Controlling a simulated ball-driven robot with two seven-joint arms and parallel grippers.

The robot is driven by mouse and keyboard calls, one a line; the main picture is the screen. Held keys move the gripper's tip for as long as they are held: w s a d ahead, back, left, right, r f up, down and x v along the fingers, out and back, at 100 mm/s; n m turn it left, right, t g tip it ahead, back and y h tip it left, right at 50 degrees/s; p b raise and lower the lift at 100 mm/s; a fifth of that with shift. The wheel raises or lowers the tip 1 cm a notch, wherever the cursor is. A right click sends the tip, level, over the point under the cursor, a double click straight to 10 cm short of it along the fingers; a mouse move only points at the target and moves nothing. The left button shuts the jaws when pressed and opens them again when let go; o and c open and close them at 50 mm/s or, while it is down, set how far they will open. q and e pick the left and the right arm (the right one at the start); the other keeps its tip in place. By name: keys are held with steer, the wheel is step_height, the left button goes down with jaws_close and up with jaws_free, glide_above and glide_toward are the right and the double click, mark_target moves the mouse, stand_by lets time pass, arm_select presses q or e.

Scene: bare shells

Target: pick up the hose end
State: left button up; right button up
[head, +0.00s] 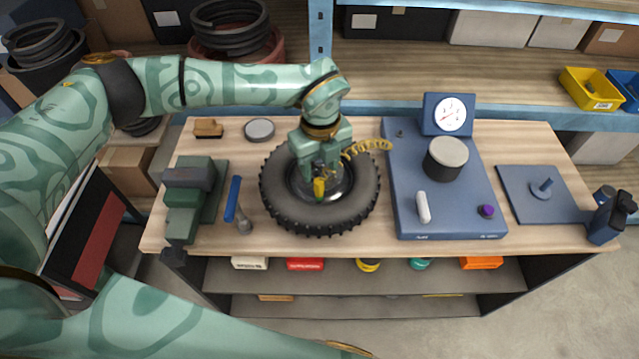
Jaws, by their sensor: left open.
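My left gripper (320,174) points down over the middle of a black tyre (279,208) that lies flat on the bench. It is open. A yellow hose end (319,189) shows right at its fingertips, over the wheel's hub. I cannot tell whether the fingers touch it. A coiled yellow hose (368,148) runs from the blue pump unit (445,210) toward the gripper; the gripper hides where it continues. My right arm crosses the bottom of the head view; its gripper is out of view.
A blue-handled hammer (234,200) and a green vise (185,195) are left of the tyre. A round tin (259,130) and a brown brush (208,128) lie behind. The pump unit carries a gauge (449,114). A flat blue plate (527,205) is at the right.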

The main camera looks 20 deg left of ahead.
mark_target(319, 181)
arm_select(q)
steer(key=f, duration=0.2)
steer(key=f+p, duration=0.1)
steer(key=f, duration=0.1)
steer(key=shift+s, duration=0.25)
steer(key=shift+f, duration=0.5)
jaws_close()
steer(key=shift+r, duration=0.1)
steer(key=shift+r, duration=0.2)
step_height(319, 181, up, 2)
steer(key=shift+w+r+b, duration=0.1)
steer(key=shift+r+b, duration=0.05)
steer(key=shift+b, duration=0.35)
steer(key=s+d+r+b, duration=0.2)
steer(key=d+r+b, duration=0.1)
steer(key=d+r, duration=0.7)
steer(key=d, duration=0.3)
steer(key=shift+s+d+b, duration=0.15)
steer(key=shift+d+b, duration=0.25)
